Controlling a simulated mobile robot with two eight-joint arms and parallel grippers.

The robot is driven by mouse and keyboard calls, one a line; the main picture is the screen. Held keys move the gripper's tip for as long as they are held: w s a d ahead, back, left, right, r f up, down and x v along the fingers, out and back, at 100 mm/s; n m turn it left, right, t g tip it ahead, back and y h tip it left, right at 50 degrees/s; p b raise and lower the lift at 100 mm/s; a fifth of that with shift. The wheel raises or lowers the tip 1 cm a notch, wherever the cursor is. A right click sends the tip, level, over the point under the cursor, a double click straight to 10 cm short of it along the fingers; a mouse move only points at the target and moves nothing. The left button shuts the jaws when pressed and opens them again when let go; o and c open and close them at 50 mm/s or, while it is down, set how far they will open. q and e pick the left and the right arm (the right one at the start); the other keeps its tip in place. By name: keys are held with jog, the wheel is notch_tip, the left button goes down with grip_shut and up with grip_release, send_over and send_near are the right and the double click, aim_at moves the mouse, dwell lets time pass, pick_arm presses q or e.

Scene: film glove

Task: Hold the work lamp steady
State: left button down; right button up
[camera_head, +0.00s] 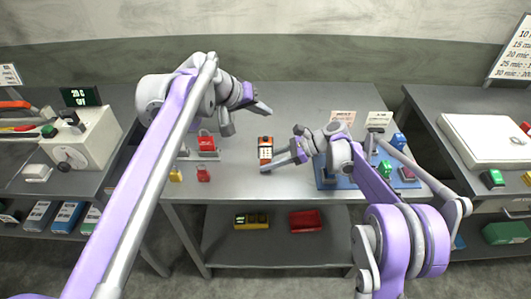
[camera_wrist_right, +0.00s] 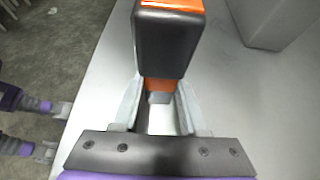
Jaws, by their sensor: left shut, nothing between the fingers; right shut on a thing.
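In the right wrist view the lamp (camera_wrist_right: 168,45) shows a black head with an orange top and an orange band below. My right gripper (camera_head: 283,150) is at the lamp from the right. In the wrist view its fingers (camera_wrist_right: 158,105) lie on both sides of the lamp's lower part, shut on it; the exact contact is partly hidden by the head. My left gripper (camera_head: 245,114) is shut and empty, above the table, behind and left of the lamp.
A red padlock-like item (camera_head: 206,142) stands left of the lamp. A blue tray (camera_head: 330,180) with coloured blocks is at the right, partly hidden by my right arm. Yellow (camera_head: 251,221) and red (camera_head: 305,221) items lie on the shelf below. The table's back is clear.

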jog(key=o, duration=1.1)
jog(key=shift+c, duration=0.2)
